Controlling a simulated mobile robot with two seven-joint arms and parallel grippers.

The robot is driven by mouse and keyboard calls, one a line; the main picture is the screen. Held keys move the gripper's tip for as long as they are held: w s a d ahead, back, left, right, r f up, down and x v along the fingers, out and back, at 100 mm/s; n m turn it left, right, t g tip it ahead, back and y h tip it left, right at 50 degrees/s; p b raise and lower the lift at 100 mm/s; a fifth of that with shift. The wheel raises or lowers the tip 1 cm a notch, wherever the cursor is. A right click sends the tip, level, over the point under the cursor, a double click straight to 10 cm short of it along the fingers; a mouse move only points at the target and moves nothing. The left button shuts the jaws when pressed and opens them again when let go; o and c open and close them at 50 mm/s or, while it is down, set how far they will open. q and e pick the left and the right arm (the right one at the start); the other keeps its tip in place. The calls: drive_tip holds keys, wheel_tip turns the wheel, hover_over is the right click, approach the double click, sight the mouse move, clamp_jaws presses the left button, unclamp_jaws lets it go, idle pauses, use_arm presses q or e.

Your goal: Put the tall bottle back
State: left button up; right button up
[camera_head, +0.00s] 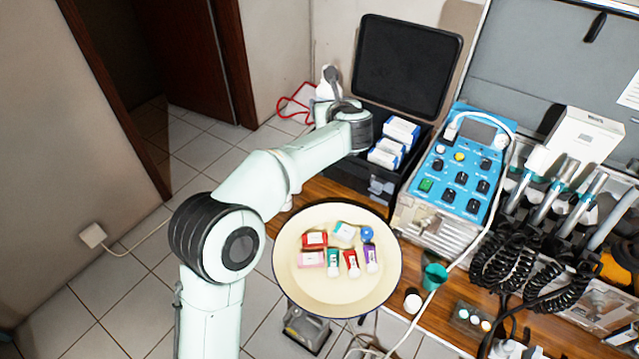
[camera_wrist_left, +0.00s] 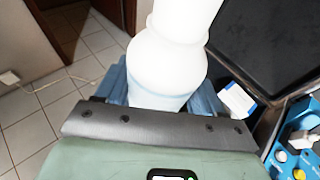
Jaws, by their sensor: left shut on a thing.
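The tall bottle (camera_wrist_left: 172,65) is white with a rounded, bulging body, and it fills the upper middle of the left wrist view. My left gripper (camera_wrist_left: 160,92) is shut on it, with the blue fingers on either side. In the head view a white part of the bottle (camera_head: 328,76) shows past my left wrist, near the wall behind the open black case. The wrist hides most of the bottle and the fingers there. I cannot tell whether its base touches anything. My right gripper is not in view.
The open black case (camera_head: 378,185) holds white-and-blue boxes (camera_head: 387,152). A blue control unit (camera_head: 460,165) stands to its right. A round cream tray (camera_head: 290,262) with several small tubes and boxes is in front. Handpieces with coiled black cords (camera_head: 505,255) crowd the right side.

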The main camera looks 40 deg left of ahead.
use_arm(q)
drive_tip(key=f+b, duration=0.1)
drive_tip(key=f, duration=0.3)
drive_tip(key=f+b, duration=0.1)
drive_tip(key=f, duration=0.4)
drive_tip(key=f+b, duration=0.2)
drive_tip(key=f, duration=0.3)
drive_tip(key=shift+w+a+f, duration=0.2)
drive_tip(key=shift+w+a, duration=0.05)
drive_tip(key=shift+a, duration=0.15)
wheel_tip(320, 180, down, 5)
drive_tip(key=shift+f+b, duration=0.1)
drive_tip(key=shift+b, duration=0.4)
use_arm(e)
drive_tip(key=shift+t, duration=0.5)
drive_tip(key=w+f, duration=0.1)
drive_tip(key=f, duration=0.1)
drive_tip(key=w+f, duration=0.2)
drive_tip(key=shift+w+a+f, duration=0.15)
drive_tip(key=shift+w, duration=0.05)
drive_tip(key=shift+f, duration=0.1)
use_arm(q)
drive_tip(key=shift+f, duration=0.1)
drive_tip(key=o, duration=1)
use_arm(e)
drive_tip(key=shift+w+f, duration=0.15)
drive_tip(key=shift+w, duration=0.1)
